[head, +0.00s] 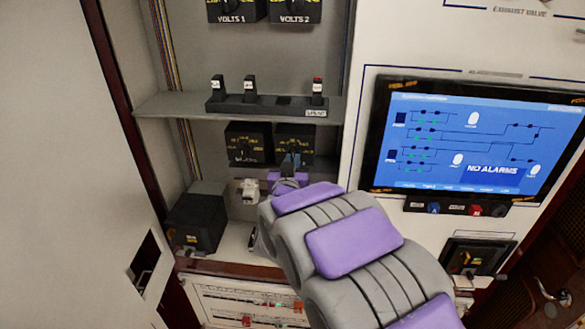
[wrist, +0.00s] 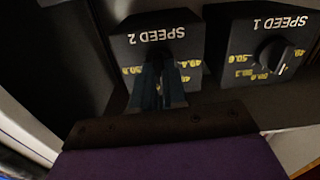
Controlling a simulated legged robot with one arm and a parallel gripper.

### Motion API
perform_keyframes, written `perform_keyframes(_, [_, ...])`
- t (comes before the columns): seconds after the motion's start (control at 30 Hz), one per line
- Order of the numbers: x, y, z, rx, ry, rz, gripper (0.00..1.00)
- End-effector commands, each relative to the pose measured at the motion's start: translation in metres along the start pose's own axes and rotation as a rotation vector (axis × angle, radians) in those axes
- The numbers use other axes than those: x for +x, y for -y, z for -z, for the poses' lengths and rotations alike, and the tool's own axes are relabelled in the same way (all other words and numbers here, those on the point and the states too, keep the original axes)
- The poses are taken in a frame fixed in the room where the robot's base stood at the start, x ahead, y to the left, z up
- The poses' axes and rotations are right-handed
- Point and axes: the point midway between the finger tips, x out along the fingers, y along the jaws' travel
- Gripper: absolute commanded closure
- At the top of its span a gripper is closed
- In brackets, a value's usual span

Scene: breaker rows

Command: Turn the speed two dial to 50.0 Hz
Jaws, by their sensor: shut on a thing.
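The speed two dial is a black box (wrist: 128,50) labelled SPEED 2, upside down at the centre-left of the wrist view, with yellow numbers around its knob. In the head view it is the right-hand box (head: 296,133) of the pair under the shelf. My gripper (wrist: 170,62) is at the box's face with its dark fingers shut on the knob, hiding most of it. The figures 50.0 and 49.4 or similar partly show beside the fingers; the pointer is hidden. My gripper (head: 291,161) also reaches the dial in the head view.
The SPEED 1 dial (wrist: 268,55) stands close beside, its black knob uncovered. A shelf (head: 160,106) with a row of switches (head: 265,105) is above. A black box (head: 196,222) sits lower left. A screen (head: 475,140) reading NO ALARMS is at right.

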Motion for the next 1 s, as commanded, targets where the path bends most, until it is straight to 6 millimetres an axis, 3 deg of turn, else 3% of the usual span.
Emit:
perform_keyframes(0.03, [-0.0008, 0.0008, -0.0070, 0.013, 0.013, 0.002, 1.00])
perform_keyframes(0.63, [-0.0007, 0.0006, -0.0064, 0.052, 0.014, 0.002, 1.00])
perform_keyframes(0.67, [-0.0007, 0.0006, -0.0063, 0.052, 0.014, 0.001, 0.84])
perform_keyframes(0.7, [-0.0006, 0.0005, -0.0056, 0.052, 0.012, 0.001, 0.81])
perform_keyframes(0.9, [-0.0015, 0.0002, -0.0026, 0.053, 0.006, 0.001, 0.62])
perform_keyframes(1.0, [-0.0017, -0.0006, -0.0016, 0.054, 0.004, 0.001, 0.62])
